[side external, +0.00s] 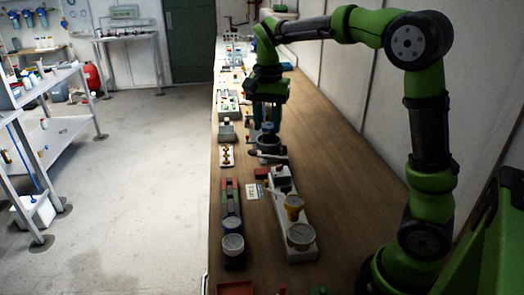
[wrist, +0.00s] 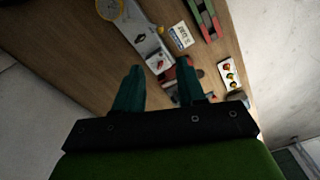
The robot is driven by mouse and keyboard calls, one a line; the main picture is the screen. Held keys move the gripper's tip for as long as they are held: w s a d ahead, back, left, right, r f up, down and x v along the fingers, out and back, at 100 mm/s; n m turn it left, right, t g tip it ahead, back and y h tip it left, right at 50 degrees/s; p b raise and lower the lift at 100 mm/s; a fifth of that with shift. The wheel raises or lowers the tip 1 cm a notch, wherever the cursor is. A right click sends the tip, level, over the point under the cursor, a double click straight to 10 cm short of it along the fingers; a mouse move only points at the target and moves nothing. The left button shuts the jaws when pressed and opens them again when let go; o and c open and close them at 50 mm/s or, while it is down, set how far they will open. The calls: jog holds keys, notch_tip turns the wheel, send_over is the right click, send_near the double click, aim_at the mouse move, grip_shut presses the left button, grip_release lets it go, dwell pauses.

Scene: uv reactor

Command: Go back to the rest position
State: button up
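My gripper (side external: 267,122) points down over the wooden bench, above a round grey device (side external: 268,146) with a light lever. Its two teal fingers also show in the wrist view (wrist: 161,72), spread apart with a gap between them. Nothing is clearly held between the fingers. A dark and reddish part (wrist: 170,76) shows beyond the gap in the wrist view. Whether the fingers touch the grey device cannot be told. My arm reaches over the bench from the right.
More equipment lines the far left edge. The bench's right side is clear beside the wall.

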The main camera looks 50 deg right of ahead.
dwell(0.3)
jog(key=s+a+n+t+y, duration=0.2)
jog(key=s+a+n+t, duration=0.5)
jog(key=s, duration=0.9)
jog(key=a+n, duration=0.2)
jog(key=a, duration=0.1)
jog(key=shift+a+n, duration=0.15)
jog(key=shift+n, duration=0.25)
